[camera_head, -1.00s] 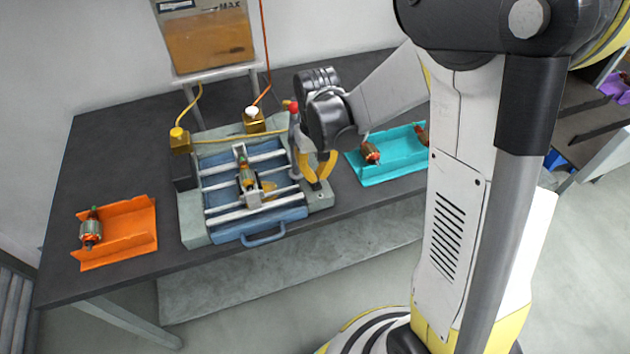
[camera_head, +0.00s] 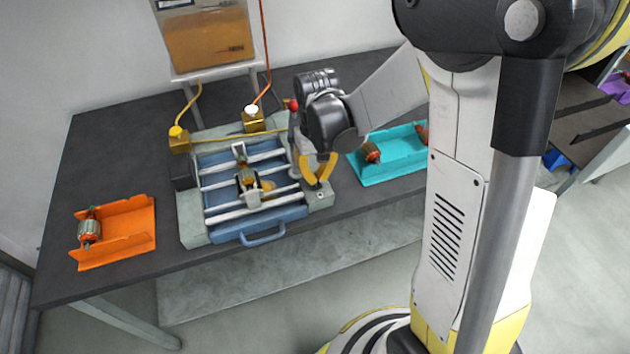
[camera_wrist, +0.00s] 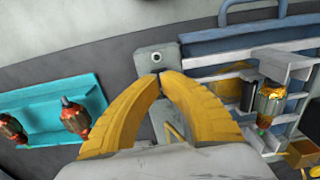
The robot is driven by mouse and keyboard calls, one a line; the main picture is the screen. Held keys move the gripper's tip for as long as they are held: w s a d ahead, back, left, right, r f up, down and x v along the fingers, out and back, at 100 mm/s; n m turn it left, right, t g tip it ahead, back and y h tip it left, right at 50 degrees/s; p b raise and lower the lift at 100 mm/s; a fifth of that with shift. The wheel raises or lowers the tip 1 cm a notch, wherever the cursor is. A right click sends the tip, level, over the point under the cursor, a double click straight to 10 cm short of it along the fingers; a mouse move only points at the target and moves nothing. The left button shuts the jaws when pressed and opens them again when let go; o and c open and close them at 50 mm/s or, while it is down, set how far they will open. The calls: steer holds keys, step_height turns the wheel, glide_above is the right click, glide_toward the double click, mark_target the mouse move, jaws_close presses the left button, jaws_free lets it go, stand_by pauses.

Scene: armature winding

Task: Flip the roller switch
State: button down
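The winding machine (camera_head: 192,215) is a grey-green base with a blue tray of pale rollers and an armature (camera_head: 246,180) in the middle cradle. My gripper (camera_head: 318,184) is low at the machine's front right corner. In the wrist view, the yellow fingertips of my gripper (camera_wrist: 162,75) come together at a grey block (camera_wrist: 157,57) with a round spot on it. A small dark piece shows at the tips, apparently the roller switch, mostly hidden by them. I cannot tell whether the fingers touch it. The armature also shows in the wrist view (camera_wrist: 270,100).
An orange tray (camera_head: 130,240) with an armature stands at left. A turquoise tray (camera_head: 400,165) with armatures stands right of my gripper. A red-topped post (camera_head: 292,104) is close behind my gripper. The dark table (camera_head: 110,150) is bare at the left.

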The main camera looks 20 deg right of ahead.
mark_target(316, 185)
steer(key=shift+f+b, duration=1.05)
steer(key=shift+f, duration=0.25)
stand_by(0.4)
steer(key=shift+r, duration=0.15)
steer(key=shift+r+p, duration=2.55)
steer(key=shift+r, duration=0.85)
steer(key=shift+r, duration=0.15)
steer(key=s+r+t+b, duration=0.3)
steer(key=s+r+t, duration=0.4)
steer(key=s+r, duration=0.3)
steer(key=shift+s+r+b, duration=0.3)
steer(key=shift+s+b, duration=0.1)
steer(key=shift+s, duration=1)
